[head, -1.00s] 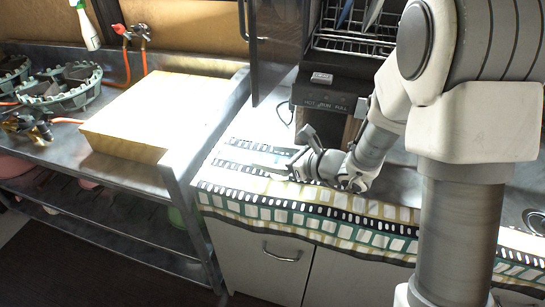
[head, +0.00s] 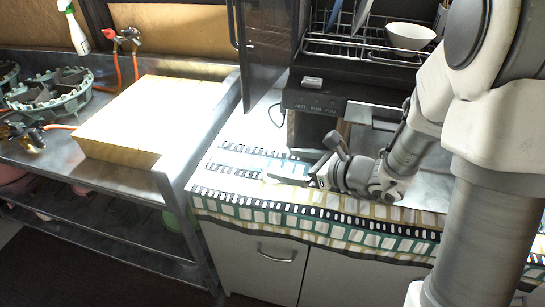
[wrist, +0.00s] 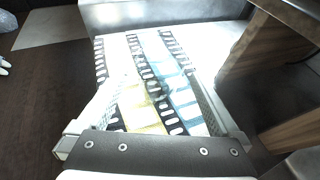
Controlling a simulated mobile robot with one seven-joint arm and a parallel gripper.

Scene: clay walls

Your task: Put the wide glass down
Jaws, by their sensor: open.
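My gripper (head: 268,177) is low over the left end of the counter, with its fingers pointing left. In the wrist view my gripper (wrist: 160,82) has its two fingers wide apart over the patterned cloth. A faint, clear, bluish shape that looks like the wide glass (wrist: 156,90) shows between and beyond the fingers. Its outline is too faint to tell its edges, or whether a finger touches it. In the head view I cannot make out the glass against the bright cloth.
The patterned counter (head: 240,203) ends at the metal table (head: 185,185), which carries a wooden block (head: 150,115). A dark appliance (head: 320,100) and a rack with a white bowl (head: 410,37) stand behind my arm. A brown panel (wrist: 250,45) is close on the wrist view's right.

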